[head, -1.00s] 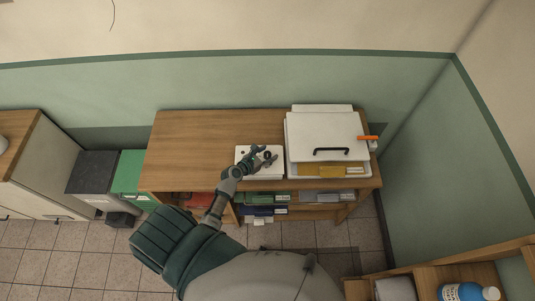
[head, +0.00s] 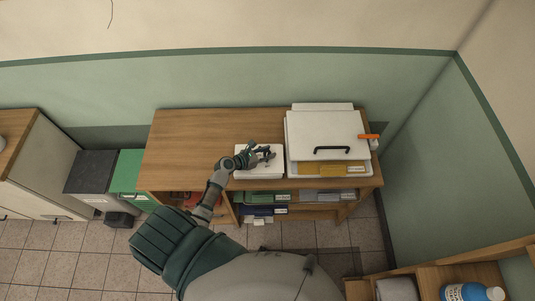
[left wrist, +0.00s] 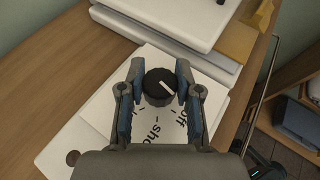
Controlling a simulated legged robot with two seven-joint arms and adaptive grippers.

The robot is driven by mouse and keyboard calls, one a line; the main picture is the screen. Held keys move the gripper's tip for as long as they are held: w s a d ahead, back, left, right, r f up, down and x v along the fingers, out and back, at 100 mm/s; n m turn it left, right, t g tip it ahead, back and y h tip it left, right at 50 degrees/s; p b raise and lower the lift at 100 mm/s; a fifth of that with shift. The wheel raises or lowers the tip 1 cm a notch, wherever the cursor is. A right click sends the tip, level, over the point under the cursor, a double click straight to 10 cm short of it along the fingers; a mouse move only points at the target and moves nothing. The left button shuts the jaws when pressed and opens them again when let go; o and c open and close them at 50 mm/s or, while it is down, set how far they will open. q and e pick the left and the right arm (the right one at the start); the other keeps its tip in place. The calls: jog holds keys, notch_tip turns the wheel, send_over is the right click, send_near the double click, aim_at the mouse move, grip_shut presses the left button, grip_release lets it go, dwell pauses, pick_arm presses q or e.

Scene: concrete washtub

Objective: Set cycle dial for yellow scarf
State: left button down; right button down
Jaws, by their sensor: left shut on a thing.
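A black round dial (left wrist: 159,86) with a white pointer line sits on a white panel (left wrist: 62,148). The panel also shows on the wooden table in the head view (head: 258,174). Printed words, "off" and one starting "sho", lie below the dial in the left wrist view; the pointer slants toward the lower right there. My left gripper (left wrist: 159,76) is shut on the dial, one finger on each side. In the head view my left gripper (head: 262,155) is over the panel and hides much of the dial. My right gripper is out of view.
A white lidded unit (head: 325,130) with a black handle stands right of the panel. An ochre-yellow item (head: 320,169) lies at its front, and an orange lever (head: 368,136) at its right. Folders fill the shelf below. The table's left part (head: 195,140) is clear.

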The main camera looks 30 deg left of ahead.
pick_arm(q)
jog(key=m+g+h+b, duration=0.1)
jog(key=m+g+h, duration=0.1)
jog(key=m+g+h+b, duration=0.2)
jog(key=m+h, duration=0.1)
jog(key=shift+w+a+m, duration=0.1)
jog(key=shift+a+m, duration=0.05)
jog(key=shift+m, duration=0.15)
jog(key=shift+m+g+h+b, duration=1)
jog(key=shift+m+g+b, duration=0.1)
jog(key=shift+m+g, duration=0.8)
jog(key=c, duration=0.8)
grip_release()
jog(key=shift+o, duration=0.2)
jog(key=shift+g, duration=0.3)
jog(key=v, duration=1.2)
jog(key=shift+a+f, duration=0.15)
jog(key=shift+f, duration=0.1)
